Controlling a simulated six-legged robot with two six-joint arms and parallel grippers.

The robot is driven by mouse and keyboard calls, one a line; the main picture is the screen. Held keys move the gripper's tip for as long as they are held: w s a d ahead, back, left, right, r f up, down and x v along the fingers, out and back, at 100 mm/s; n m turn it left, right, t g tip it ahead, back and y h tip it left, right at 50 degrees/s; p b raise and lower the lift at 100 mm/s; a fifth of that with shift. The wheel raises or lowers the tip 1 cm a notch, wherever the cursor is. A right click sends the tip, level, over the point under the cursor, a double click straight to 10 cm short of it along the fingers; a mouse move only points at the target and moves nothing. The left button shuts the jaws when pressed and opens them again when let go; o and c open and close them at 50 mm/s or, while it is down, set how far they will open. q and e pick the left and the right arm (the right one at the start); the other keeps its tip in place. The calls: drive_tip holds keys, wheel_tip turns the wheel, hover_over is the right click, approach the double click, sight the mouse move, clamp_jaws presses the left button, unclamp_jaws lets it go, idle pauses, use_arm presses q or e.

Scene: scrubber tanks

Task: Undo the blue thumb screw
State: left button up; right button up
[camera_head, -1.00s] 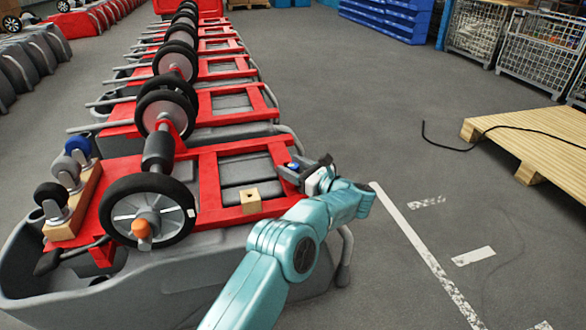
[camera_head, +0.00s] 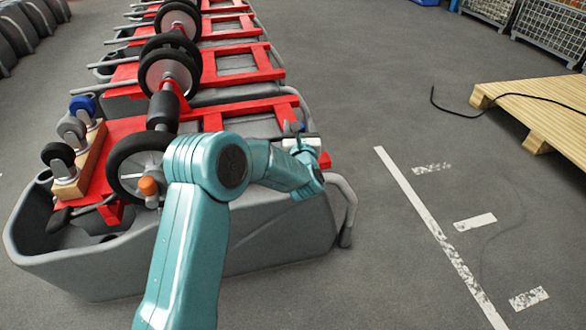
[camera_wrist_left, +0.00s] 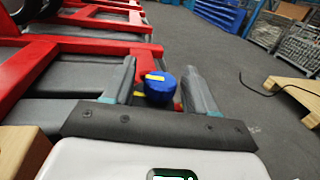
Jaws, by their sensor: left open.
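The blue thumb screw (camera_wrist_left: 160,86) shows in the left wrist view as a round blue knob with a yellow mark on top. It lies between the two spread fingers of my left gripper (camera_wrist_left: 161,80), with visible gaps on both sides. In the head view my left gripper (camera_head: 294,135) is over the right end of the nearest red frame (camera_head: 240,108). My arm hides much of that area, and only a speck of blue shows by the fingers. My right gripper is not in view.
The red frame sits on a grey tank (camera_head: 270,245). A wheel (camera_head: 135,165) and a wooden block with casters (camera_head: 85,165) are at its left. More tanks stand behind. A pallet (camera_head: 540,100) with a black cable is at the right. The floor between is clear.

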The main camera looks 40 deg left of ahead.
use_arm(q)
drive_tip(key=shift+s+a+m+t+h, duration=0.1)
drive_tip(key=shift+m+t+h, duration=0.45)
drive_tip(key=shift+h, duration=0.25)
drive_tip(key=shift+s+m+t+h, duration=0.15)
drive_tip(key=shift+m+t+h, duration=0.2)
drive_tip(key=shift+m+h, duration=0.15)
drive_tip(key=p+v, duration=0.3)
drive_tip(key=v, duration=1.3)
drive_tip(key=shift+d, duration=0.25)
